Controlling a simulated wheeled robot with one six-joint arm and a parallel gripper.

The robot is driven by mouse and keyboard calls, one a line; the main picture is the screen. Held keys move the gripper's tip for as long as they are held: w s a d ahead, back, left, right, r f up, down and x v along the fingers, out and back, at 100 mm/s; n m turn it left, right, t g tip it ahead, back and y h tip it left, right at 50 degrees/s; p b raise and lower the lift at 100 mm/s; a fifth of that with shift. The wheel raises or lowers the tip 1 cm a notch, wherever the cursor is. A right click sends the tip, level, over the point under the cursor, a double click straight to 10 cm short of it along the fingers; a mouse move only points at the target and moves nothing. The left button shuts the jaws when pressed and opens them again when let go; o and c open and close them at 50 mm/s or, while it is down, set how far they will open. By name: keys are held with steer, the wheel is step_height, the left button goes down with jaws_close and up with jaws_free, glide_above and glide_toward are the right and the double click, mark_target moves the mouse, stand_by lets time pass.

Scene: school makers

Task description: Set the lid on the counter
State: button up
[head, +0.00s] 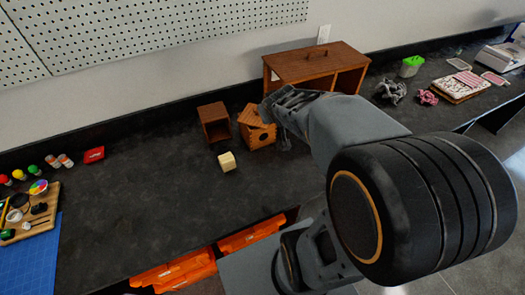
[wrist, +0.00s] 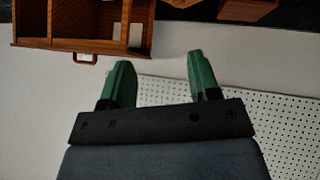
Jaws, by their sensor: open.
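A small wooden box (head: 258,135) with a round dark hole in its front stands on the dark counter (head: 150,190) in the head view. A wooden lid (head: 250,117) appears to lie on its top, turned askew; my gripper partly hides it. My gripper (head: 277,116) is at the right side of the box top, and I cannot tell if it touches the box. In the wrist view my gripper (wrist: 158,78) shows two green fingers spread apart with nothing between them.
An open wooden cube (head: 214,122) stands left of the box, and a cream block (head: 227,161) lies in front. A larger wooden cabinet (head: 315,66) is behind my arm; it also shows in the wrist view (wrist: 85,45). The counter left of the block is clear.

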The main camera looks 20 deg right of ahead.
steer(key=s+a+g+y, duration=0.3)
steer(key=s+a, duration=0.7)
steer(key=s, duration=0.4)
steer(key=shift+a+r+g, duration=0.2)
steer(key=shift+r+g, duration=0.1)
steer(key=shift+g, duration=0.4)
